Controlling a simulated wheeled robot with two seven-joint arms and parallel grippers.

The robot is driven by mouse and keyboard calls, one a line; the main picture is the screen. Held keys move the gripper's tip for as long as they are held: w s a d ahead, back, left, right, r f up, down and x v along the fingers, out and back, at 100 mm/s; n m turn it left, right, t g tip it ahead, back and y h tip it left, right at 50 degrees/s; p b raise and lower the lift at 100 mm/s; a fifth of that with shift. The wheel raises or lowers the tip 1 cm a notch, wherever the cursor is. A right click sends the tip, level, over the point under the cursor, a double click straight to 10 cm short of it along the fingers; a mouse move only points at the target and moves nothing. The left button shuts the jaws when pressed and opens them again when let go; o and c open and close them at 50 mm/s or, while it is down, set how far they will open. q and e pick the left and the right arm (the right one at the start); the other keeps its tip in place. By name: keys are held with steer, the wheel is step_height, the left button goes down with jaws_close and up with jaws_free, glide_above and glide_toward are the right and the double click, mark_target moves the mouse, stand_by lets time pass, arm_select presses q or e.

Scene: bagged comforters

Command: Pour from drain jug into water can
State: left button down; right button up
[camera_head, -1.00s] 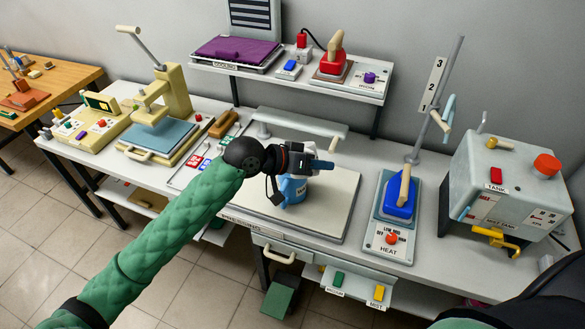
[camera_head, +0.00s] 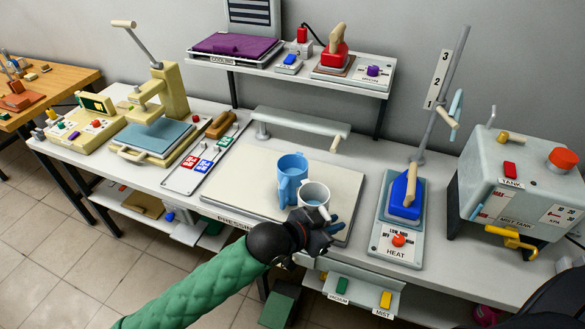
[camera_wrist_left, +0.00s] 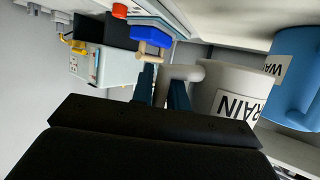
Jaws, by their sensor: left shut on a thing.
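The blue water can (camera_head: 291,170) stands upright on the pale pressing board, its mouth open. The white-grey drain jug (camera_head: 314,194) is just in front of it and to its right, roughly upright with its mouth up. My left gripper (camera_head: 325,222) is at the jug's near side, shut on its handle. In the left wrist view the jug (camera_wrist_left: 212,92) shows part of its DRAIN label, its handle lies between my fingers, and the blue can (camera_wrist_left: 288,85) is close beside it. I cannot tell whether jug and can touch. The jug's contents are not visible. My right gripper is out of view.
The pressing board (camera_head: 236,189) is clear left of the can. A blue iron (camera_head: 404,192) on the heat unit stands to the right, with the grey mist tank (camera_head: 510,185) beyond. A press handle bar (camera_head: 300,121) crosses behind the board.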

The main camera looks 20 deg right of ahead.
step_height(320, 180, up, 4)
steer(key=p, duration=0.4)
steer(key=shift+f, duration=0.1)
stand_by(0.4)
